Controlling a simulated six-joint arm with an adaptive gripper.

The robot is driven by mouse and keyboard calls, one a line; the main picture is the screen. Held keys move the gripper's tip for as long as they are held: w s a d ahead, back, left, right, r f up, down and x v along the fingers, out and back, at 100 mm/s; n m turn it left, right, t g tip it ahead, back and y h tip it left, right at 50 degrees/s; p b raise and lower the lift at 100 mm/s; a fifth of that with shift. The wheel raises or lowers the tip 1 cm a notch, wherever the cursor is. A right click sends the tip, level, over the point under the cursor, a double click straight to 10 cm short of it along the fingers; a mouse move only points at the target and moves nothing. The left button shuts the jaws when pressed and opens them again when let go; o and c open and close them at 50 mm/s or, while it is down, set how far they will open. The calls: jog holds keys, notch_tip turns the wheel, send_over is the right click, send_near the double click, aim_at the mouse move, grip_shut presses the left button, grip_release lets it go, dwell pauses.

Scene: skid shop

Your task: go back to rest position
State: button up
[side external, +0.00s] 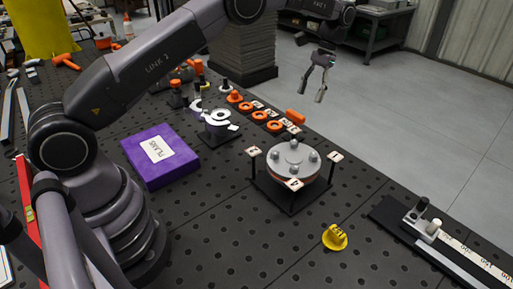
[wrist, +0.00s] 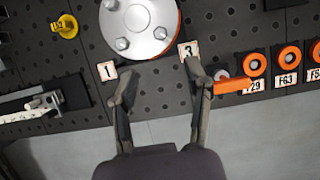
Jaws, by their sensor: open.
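My gripper (side external: 321,77) is open and empty. In the side external view it hangs in the air over the grey floor, beyond the far edge of the table, apart from everything on it. In the wrist view the spread fingers (wrist: 158,93) show over the table edge, below a round metal flange (wrist: 138,24) with bolts. The flange (side external: 293,162) sits on a black stand with numbered tags around it, at the middle right of the table.
The perforated black table (side external: 200,232) holds a purple box (side external: 161,155), a yellow tagged piece (side external: 335,237), a row of orange rings (side external: 260,116) and a ruler rail (side external: 446,246) at right. The air around my gripper is clear.

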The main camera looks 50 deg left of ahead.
jog(key=s+a+r+t, duration=0.1)
jog(key=s+r+t, duration=0.1)
jog(key=s+r, duration=0.65)
jog(key=s+a+r+t, duration=0.25)
jog(key=s+r, duration=0.35)
jog(key=r, duration=0.6)
jog(key=s+f+t, duration=0.2)
jog(key=s+t, duration=0.3)
jog(key=s, duration=1.8)
jog(key=shift+s+a+f, duration=0.3)
jog(key=shift+a, duration=0.1)
